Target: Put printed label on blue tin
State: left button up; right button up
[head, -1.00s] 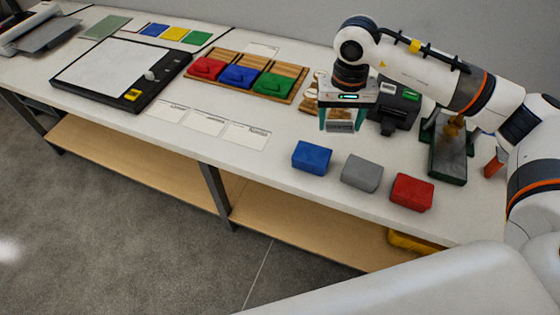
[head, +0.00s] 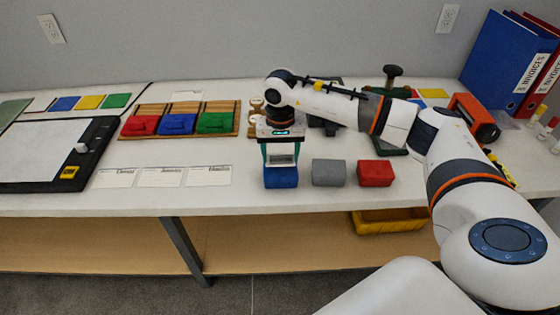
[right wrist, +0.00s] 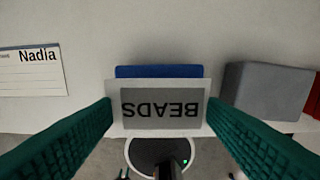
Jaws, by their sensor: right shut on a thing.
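My right gripper (head: 281,158) is shut on the printed label (head: 281,152), a white card with a grey panel. In the right wrist view the label (right wrist: 161,107) reads BEADS, upside down, and sits between the two green fingers. The blue tin (head: 281,177) stands near the table's front edge, just below the label in the head view. In the right wrist view the blue tin (right wrist: 160,71) shows as a strip behind the label, which hides most of it. I cannot tell whether the label touches the tin. My left gripper is not in view.
A grey tin (head: 328,172) and a red tin (head: 375,173) stand in a row right of the blue one. Three name cards (head: 160,177) lie to the left. A wooden tray (head: 130,135) with red, blue and green blocks is behind them. A yellow bin (head: 385,221) sits below.

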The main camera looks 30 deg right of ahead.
aim_at(281, 160)
notch_tip(281, 160, down, 3)
jog(key=shift+f, duration=0.15)
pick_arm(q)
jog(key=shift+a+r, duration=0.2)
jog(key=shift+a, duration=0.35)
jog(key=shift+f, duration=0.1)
pick_arm(e)
jog(key=shift+s+f, duration=0.1)
